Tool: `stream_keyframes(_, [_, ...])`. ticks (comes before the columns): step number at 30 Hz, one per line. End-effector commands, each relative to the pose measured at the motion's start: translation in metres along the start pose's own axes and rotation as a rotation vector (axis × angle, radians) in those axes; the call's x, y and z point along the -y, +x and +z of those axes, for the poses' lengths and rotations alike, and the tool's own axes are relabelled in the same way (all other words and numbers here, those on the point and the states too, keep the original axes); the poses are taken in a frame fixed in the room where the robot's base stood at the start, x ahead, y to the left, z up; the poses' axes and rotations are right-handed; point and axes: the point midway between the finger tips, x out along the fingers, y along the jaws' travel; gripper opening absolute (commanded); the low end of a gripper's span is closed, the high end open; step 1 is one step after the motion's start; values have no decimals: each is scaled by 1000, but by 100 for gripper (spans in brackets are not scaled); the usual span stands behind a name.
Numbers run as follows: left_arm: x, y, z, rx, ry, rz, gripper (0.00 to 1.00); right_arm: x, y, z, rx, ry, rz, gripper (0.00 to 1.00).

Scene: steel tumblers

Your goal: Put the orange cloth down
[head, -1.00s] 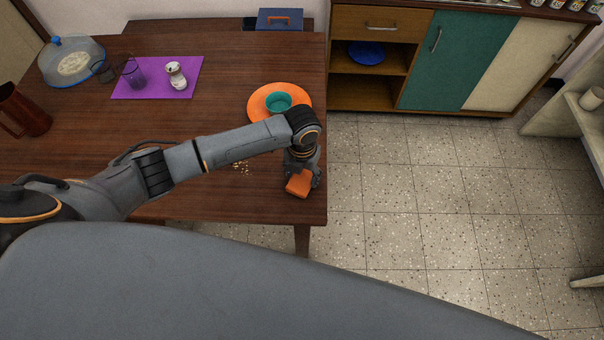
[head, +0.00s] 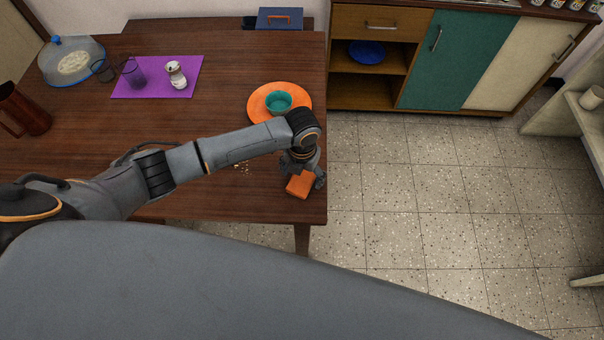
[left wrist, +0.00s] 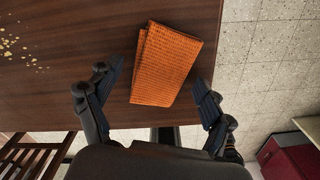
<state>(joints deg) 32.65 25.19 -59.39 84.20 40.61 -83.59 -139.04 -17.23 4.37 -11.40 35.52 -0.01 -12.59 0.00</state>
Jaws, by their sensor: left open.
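The folded orange cloth (head: 300,184) lies on the wooden table (head: 215,195) near its front right corner. In the left wrist view the cloth (left wrist: 166,66) lies flat, slightly turned, between and just ahead of the fingertips. My left gripper (head: 303,178) is just above the cloth. In the left wrist view the left gripper (left wrist: 154,92) is open, with a finger on each side of the cloth and gaps showing. My right gripper is in neither view.
Crumbs (left wrist: 20,48) lie on the table to the left of the cloth. An orange plate (head: 258,111) with a teal bowl (head: 279,103) stands farther back. A purple mat (head: 150,88) holds glasses and a small white jar. The table's right edge is close to the cloth.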

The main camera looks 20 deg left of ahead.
Motion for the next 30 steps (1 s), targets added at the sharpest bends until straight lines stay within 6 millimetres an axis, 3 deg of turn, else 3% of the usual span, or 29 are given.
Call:
stream_keyframes(18, [0,-110,2,3,0,-1,81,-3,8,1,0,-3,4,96])
stream_keyframes(30, [0,-120,0,0,-1,0,81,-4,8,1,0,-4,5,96])
